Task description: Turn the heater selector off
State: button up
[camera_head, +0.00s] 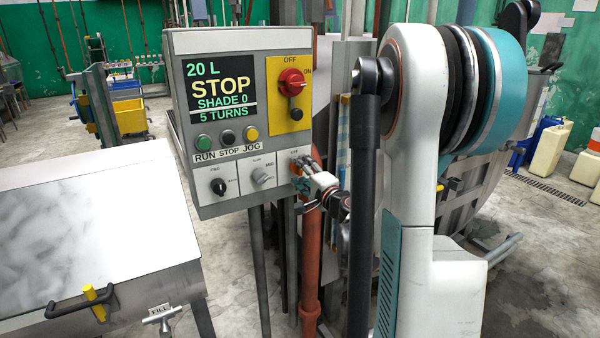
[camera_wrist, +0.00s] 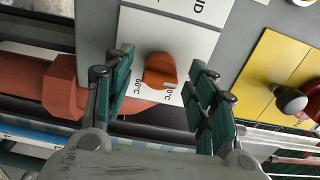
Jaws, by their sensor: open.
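The heater selector (camera_wrist: 160,70) is an orange-brown knob on a white plate (camera_wrist: 190,38) with °C markings, seen in the wrist view. My gripper (camera_wrist: 157,84) is open, with one finger on each side of the knob. Gaps show between both fingers and the knob in the picture, and I see no contact.
A black knob (camera_head: 218,186) and a grey knob (camera_head: 262,176) sit left of my gripper. Above are push buttons, a display (camera_head: 220,90) reading STOP, and a red switch (camera_head: 291,82) on a yellow plate. A red-brown pipe (camera_head: 310,250) runs close below.

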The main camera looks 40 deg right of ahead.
jog(key=v, duration=1.1)
jog(key=shift+a, duration=0.2)
